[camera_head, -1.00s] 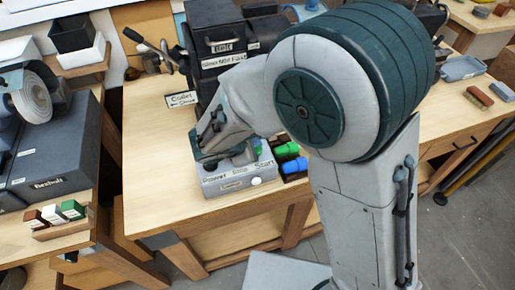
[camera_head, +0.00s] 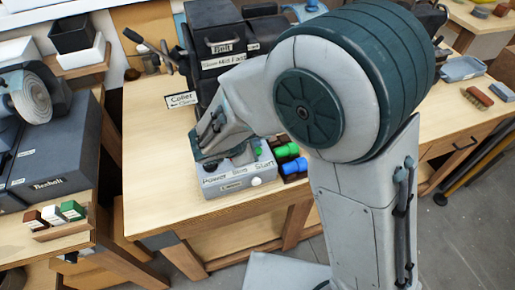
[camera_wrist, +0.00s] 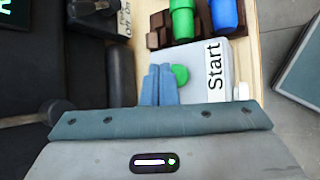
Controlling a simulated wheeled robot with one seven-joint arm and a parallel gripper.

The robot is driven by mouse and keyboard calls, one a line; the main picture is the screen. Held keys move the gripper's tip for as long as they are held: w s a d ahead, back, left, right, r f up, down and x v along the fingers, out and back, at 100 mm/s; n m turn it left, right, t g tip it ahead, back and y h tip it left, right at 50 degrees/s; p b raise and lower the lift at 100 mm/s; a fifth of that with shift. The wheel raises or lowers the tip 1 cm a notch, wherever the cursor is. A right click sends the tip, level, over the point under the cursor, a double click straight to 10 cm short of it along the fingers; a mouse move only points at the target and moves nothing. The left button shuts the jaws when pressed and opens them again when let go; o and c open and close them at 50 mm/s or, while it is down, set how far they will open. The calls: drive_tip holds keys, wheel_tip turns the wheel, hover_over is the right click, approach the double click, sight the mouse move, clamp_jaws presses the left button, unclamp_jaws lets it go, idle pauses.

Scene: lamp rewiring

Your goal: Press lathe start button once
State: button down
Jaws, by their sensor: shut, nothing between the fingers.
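The grey control box (camera_head: 235,179) sits near the front edge of the workbench, with labels that include "Power" and "Start". In the wrist view, a round green button (camera_wrist: 180,74) is on the box's top beside the "Start" label (camera_wrist: 214,70). My gripper (camera_wrist: 159,69) is shut and empty, its blue fingertips just left of the green button. I cannot tell whether they touch the box or the button. In the head view, my wrist and gripper hang over the box's left part and hide some of its top.
A "Collet" sign (camera_head: 181,100) and a dark machine (camera_head: 222,45) are farther back. The bench top (camera_head: 150,160) left of the box is clear. A bench grinder (camera_head: 30,95) is at far left.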

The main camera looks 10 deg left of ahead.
drive_tip(key=shift+f, duration=0.2)
idle(0.5)
drive_tip(key=shift+f+b, duration=0.3)
drive_tip(key=shift+b, duration=0.35)
